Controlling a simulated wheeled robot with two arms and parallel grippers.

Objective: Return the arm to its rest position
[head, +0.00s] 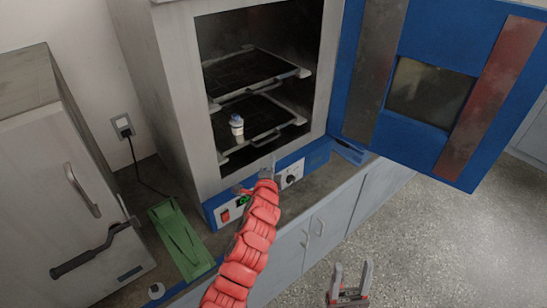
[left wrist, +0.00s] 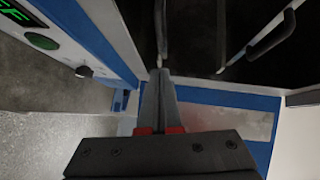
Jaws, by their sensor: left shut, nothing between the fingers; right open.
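My left arm, in red padding, reaches up from the bottom of the head view. My left gripper (head: 268,166) is at the front of the oven's control panel, below the open chamber. It is shut and empty; the left wrist view also shows its closed fingers (left wrist: 159,82). My right gripper (head: 350,270) is open and empty, low at the right over the floor. The oven (head: 168,90) stands with its blue door (head: 410,35) swung open to the right. A small white bottle with a blue cap (head: 237,130) stands upright on the lower rack (head: 262,112).
An upper rack (head: 250,72) in the oven is empty. A green tray-like object (head: 182,240) lies on the counter at the oven's left. A grey cabinet (head: 50,160) with handles stands further left. The open door overhangs the right; open floor (head: 440,240) lies below it.

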